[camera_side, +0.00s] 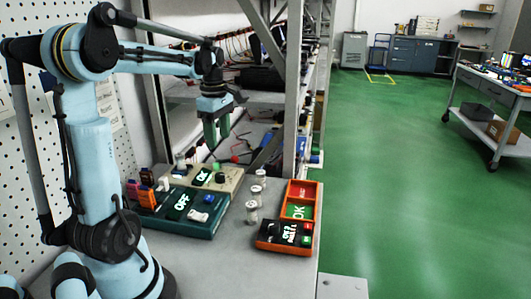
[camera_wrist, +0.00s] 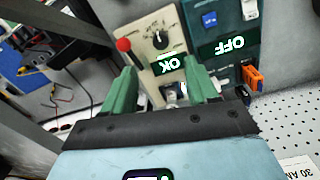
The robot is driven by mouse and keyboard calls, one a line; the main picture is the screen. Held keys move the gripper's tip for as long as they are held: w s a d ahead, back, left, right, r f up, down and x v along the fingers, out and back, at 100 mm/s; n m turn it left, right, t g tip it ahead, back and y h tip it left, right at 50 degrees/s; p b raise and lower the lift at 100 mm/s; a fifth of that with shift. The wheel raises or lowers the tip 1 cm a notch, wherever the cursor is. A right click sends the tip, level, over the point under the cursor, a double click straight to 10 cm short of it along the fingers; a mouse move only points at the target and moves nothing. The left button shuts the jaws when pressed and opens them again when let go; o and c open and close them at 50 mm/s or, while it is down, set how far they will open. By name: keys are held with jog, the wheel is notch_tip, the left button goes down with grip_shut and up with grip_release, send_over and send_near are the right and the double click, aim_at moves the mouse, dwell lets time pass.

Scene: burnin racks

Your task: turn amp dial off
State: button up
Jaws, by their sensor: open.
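A beige box (camera_side: 233,184) on the bench carries a round black dial (camera_side: 220,178) and a lit green OK display (camera_side: 203,176). In the wrist view the dial (camera_wrist: 160,40) is a dark knob with a pale pointer, and the OK display (camera_wrist: 170,65) appears upside down. No amp label is legible. My gripper (camera_side: 216,138) points down above the box, apart from it. In the wrist view my gripper (camera_wrist: 159,68) has its two green fingers spread with nothing held between them; the dial lies beyond the fingertips.
A teal box (camera_side: 205,228) with an OFF display stands beside the beige box. A red-knobbed lever (camera_wrist: 123,45) is close to my left finger in the wrist view. Small jars (camera_side: 252,212) and an orange tray (camera_side: 315,190) stand to the right. Rack posts (camera_side: 292,90) rise behind.

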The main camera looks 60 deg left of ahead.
aim_at(220, 174)
jog(key=shift+n, duration=0.4)
jog(key=f, duration=1.2)
jog(key=shift+s+a+f, duration=0.1)
jog(key=shift+s+a, duration=0.05)
jog(key=shift+a, duration=0.25)
jog(key=c, duration=1)
jog(key=shift+c, duration=0.2)
jog(key=shift+m, duration=0.4)
jog(key=m, duration=0.5)
jog(key=shift+m, duration=0.3)
jog(key=m, duration=0.5)
jog(key=shift+m, duration=0.3)
